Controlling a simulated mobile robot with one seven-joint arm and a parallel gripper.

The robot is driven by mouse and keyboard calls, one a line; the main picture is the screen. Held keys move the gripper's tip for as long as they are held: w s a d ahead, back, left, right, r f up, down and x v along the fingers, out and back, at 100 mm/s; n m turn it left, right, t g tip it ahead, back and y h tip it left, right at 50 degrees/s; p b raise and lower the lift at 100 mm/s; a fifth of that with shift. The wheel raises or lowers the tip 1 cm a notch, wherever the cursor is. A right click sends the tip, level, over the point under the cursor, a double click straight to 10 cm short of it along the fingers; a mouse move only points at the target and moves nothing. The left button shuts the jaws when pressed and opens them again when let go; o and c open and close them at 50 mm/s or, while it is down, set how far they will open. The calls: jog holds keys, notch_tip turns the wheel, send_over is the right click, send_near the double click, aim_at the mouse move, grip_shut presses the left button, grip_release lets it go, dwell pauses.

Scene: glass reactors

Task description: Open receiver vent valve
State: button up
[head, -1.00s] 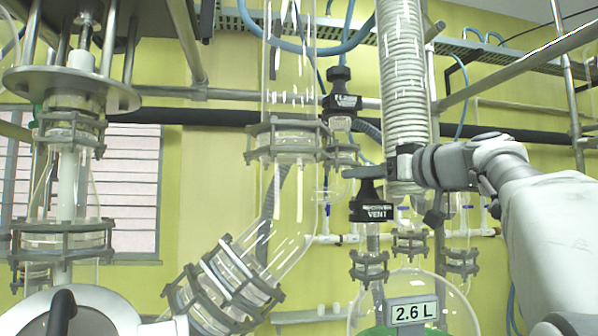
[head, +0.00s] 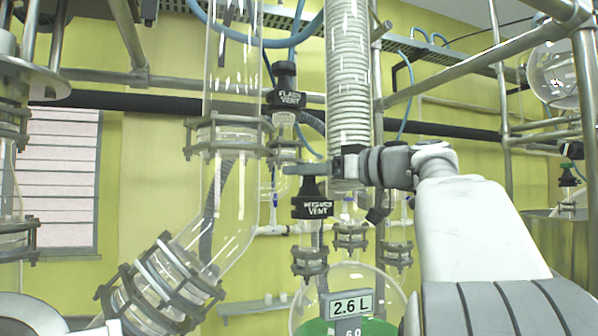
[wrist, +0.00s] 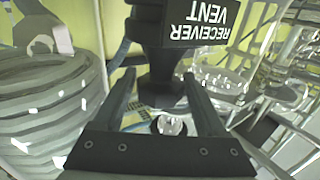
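The receiver vent valve (head: 313,207) is black with a "RECEIVER VENT" label and stands upright above the clear round receiver (head: 362,285). In the wrist view, the valve (wrist: 168,70) shows its label upside down, and its tapered black part reaches down between the two fingers. My gripper (head: 306,168) comes in from the right, at the top of the valve in the head view. In the wrist view, my gripper (wrist: 162,85) is open, one finger on each side of the tapered part. I cannot tell whether either finger touches it.
A flash vent valve (head: 285,92) stands higher behind. A coiled white condenser (head: 350,90) rises right beside my gripper and also shows at left in the wrist view (wrist: 45,110). A wide glass tube (head: 230,90) is left of the valve. Metal rails (head: 460,62) run at upper right.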

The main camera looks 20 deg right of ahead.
jog(key=v, duration=1.7)
jog(key=shift+s, duration=0.2)
